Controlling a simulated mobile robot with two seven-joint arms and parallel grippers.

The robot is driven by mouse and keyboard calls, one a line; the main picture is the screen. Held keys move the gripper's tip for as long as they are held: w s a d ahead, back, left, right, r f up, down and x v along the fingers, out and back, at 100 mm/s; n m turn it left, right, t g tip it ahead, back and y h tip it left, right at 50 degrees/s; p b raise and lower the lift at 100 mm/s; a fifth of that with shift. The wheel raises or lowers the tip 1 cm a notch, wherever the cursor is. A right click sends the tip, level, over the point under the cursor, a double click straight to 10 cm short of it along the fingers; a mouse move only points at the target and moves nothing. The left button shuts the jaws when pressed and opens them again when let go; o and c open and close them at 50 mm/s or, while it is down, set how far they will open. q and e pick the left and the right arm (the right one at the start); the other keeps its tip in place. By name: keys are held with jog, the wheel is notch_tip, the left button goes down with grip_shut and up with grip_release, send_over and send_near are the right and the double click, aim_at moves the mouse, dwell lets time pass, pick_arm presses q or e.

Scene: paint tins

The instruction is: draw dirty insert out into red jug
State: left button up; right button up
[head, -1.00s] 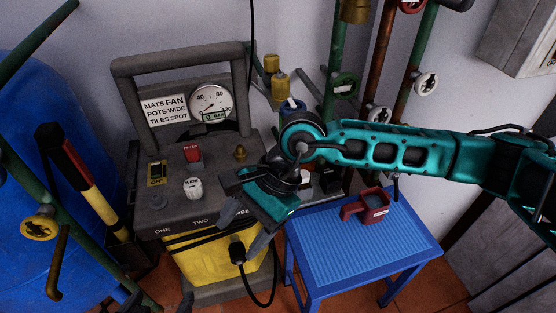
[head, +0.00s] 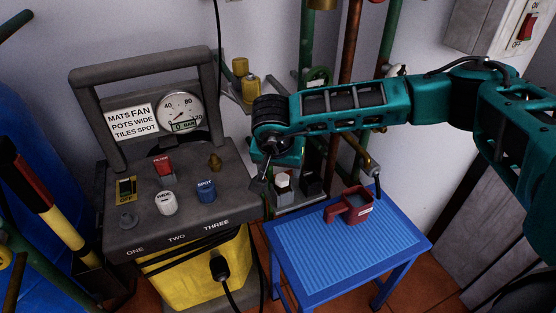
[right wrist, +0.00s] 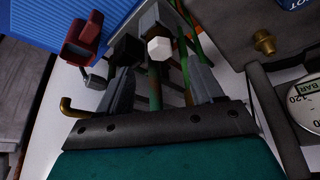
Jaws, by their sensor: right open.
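The red jug (head: 355,210) stands upright on the blue ribbed table, its handle to the left; it also shows in the right wrist view (right wrist: 82,42). Two inserts with knobs sit side by side in a grey holder behind the table: one with a white knob (head: 283,181) and one with a black knob (head: 312,180). I cannot tell which is dirty. My right gripper (head: 266,182) is open and empty, close to the white-knobbed insert. In the right wrist view its fingers (right wrist: 162,80) point towards the white knob (right wrist: 159,49), with the black knob (right wrist: 126,50) beside it. My left gripper is out of view.
The grey machine (head: 185,235) with knobs, gauge and upright handle frame stands left of my right gripper. Green and copper pipes (head: 352,60) rise behind the holder. The blue table (head: 320,260) is clear in front of the jug. A black cable hangs from the machine.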

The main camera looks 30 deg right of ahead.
aim_at(282, 178)
jog(key=b+x, duration=0.1)
jog(key=x, duration=0.5)
jog(key=shift+r, duration=0.15)
grip_shut()
dwell(0.8)
